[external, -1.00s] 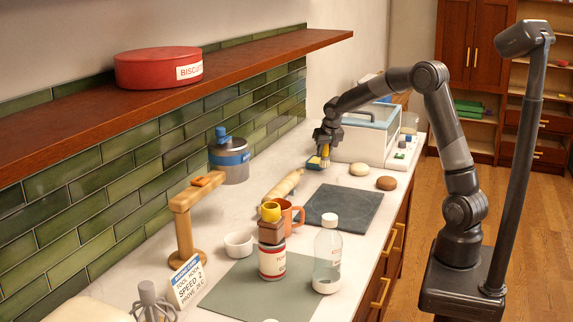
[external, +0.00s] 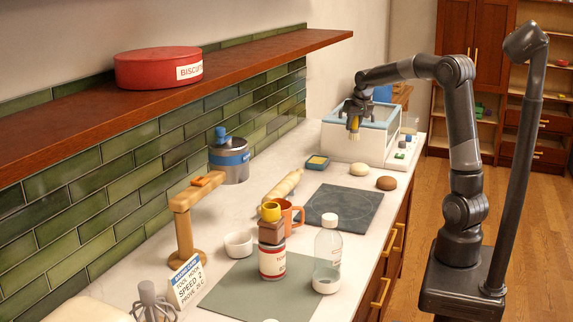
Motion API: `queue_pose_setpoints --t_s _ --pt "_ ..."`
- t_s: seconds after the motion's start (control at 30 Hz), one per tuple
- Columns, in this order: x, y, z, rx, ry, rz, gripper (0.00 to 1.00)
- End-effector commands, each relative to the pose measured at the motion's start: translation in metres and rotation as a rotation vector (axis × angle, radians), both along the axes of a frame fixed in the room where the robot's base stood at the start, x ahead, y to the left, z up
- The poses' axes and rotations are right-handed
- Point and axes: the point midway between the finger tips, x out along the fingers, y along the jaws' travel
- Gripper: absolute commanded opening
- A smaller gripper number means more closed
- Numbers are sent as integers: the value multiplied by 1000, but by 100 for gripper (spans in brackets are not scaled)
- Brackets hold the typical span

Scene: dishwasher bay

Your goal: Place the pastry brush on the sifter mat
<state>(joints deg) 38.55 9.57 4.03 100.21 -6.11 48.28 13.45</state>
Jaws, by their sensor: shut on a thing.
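My gripper (external: 355,112) is shut on the pastry brush (external: 354,125), a small piece with a yellow lower end that points down. It is held in the air in front of the white box, clear of the counter. Most of the brush is hidden by the gripper. I cannot tell which is the sifter mat. The dark mat looks bare.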

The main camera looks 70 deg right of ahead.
Motion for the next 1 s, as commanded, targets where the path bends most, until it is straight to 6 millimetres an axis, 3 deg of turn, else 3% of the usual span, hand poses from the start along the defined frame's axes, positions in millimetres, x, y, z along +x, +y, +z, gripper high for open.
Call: queue_pose_setpoints --t_s 0.1,0.23,0.5,0.77,1.0 --pt "2 0 49 -6 -8 0 4" --pt "1 0 94 -4 -7 1 4" --pt "1 0 146 -3 -4 0 4" --pt "34 39 149 -1 2 71 4" --pt "81 111 150 0 6 181 4"
